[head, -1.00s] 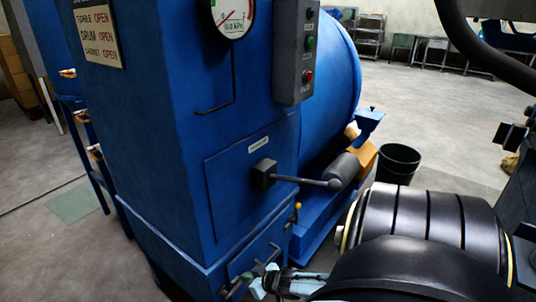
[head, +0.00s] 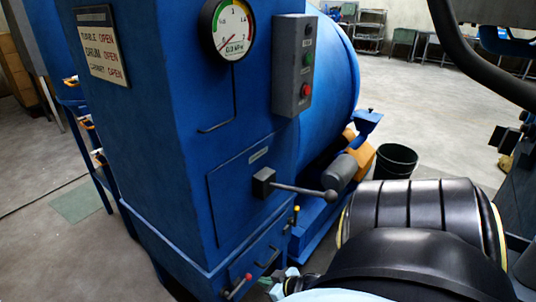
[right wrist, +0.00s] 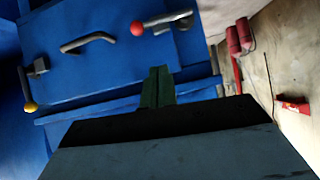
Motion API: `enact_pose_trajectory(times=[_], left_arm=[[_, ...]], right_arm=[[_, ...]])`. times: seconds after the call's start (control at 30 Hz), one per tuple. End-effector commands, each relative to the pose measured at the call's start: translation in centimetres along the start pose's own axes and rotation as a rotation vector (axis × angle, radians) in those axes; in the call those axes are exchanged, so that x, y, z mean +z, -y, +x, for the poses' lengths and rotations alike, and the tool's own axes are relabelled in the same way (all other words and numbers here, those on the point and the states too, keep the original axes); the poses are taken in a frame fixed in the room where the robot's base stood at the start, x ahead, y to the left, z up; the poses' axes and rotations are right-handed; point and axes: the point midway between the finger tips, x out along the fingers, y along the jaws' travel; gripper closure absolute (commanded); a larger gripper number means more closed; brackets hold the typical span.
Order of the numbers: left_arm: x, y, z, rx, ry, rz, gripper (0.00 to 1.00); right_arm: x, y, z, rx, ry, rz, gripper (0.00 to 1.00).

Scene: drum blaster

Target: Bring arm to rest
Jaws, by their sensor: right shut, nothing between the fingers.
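My right gripper (head: 277,287) is low in the head view, mostly hidden behind my own black arm. In the right wrist view its fingers (right wrist: 157,86) are together with nothing between them. The blue blaster cabinet (head: 150,120) stands in front of it. A red-knobbed lever (head: 240,287) is on the cabinet's lower panel, left of the gripper; the red knob also shows in the right wrist view (right wrist: 137,28), apart from the fingers. A grey handle (right wrist: 88,42) and a yellow-knobbed lever (right wrist: 30,106) are also there. My left gripper is not in view.
A long black-knobbed lever (head: 300,189) sticks out from the upper door. A grey button box (head: 293,65) and a gauge (head: 229,28) are above it. A black bucket (head: 396,161) stands on the floor at right. Open floor (head: 450,105) lies behind it.

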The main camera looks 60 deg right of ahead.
Motion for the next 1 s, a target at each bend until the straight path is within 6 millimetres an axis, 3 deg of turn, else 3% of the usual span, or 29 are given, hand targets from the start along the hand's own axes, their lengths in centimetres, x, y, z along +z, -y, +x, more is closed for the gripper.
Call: enact_pose_trajectory(times=[0.17, 0.8, 0.9, 0.97, 1.0], left_arm=[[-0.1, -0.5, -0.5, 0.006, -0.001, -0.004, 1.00], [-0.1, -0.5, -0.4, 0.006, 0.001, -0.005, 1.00], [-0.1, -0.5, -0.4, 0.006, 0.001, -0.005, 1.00], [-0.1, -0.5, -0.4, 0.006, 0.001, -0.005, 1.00], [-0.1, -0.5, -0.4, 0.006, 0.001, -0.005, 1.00]], right_arm=[[0.0, 0.1, -1.0, 0.000, 0.000, 0.000, 1.00], [0.3, 0.1, -1.0, 0.002, 0.007, -0.002, 1.00], [2.6, 0.5, -1.1, 0.016, 0.058, -0.018, 1.00], [5.3, 1.1, -1.3, 0.031, 0.123, -0.040, 1.00], [7.7, 1.6, -1.7, 0.040, 0.181, -0.062, 1.00]])
